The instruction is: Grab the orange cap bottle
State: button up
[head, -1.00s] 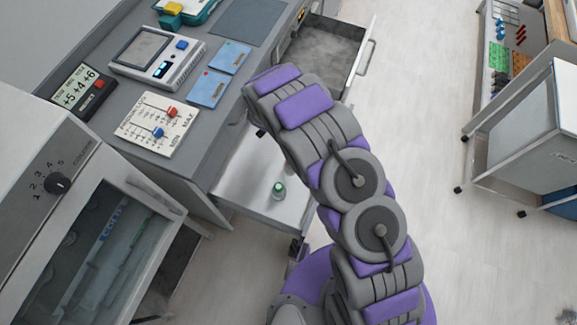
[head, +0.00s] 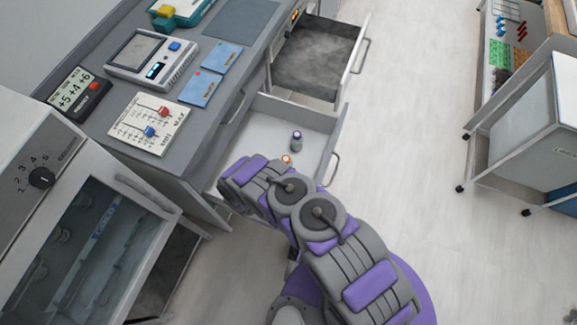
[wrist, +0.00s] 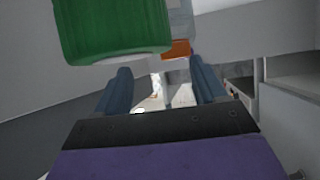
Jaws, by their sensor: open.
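The orange cap bottle (head: 286,159) stands in the open lower drawer, partly hidden by my arm in the head view. In the wrist view its orange cap (wrist: 178,48) shows past the fingertips, nearer the right finger, with a pale body above it. A large green cap (wrist: 112,28) is close to the wrist camera at upper left and partly overlaps the orange cap bottle. My gripper (wrist: 160,76) is open, its two blue-grey fingers apart with nothing held between them. In the head view my arm hides the gripper.
A purple-capped bottle (head: 297,141) stands farther back in the lower drawer (head: 265,130). An empty upper drawer (head: 318,62) is open behind it. A counter with devices is at left. Clear floor lies to the right.

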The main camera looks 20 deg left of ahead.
aim_at(286, 160)
jog(key=w+a+f, duration=0.1)
jog(key=w+a+f+b, duration=0.1)
jog(key=w, duration=0.1)
jog(key=shift+w+a+f+b, duration=0.1)
jog(key=shift+f+b, duration=0.1)
jog(key=shift+b, duration=0.1)
jog(key=shift+w+d+f+b, duration=0.25)
jog(key=shift+w+d+b, duration=0.2)
jog(key=shift+w+d, duration=0.7)
jog(key=shift+w+r, duration=0.1)
jog(key=shift+a+f, duration=0.25)
jog(key=shift+a, duration=0.5)
jog(key=c, duration=0.6)
jog(key=shift+d+r, duration=0.25)
jog(key=shift+d, duration=0.35)
jog(key=c, duration=0.6)
jog(key=shift+c, duration=0.6)
jog(key=shift+a+f, duration=0.1)
jog(key=shift+a, duration=0.3)
grip_shut()
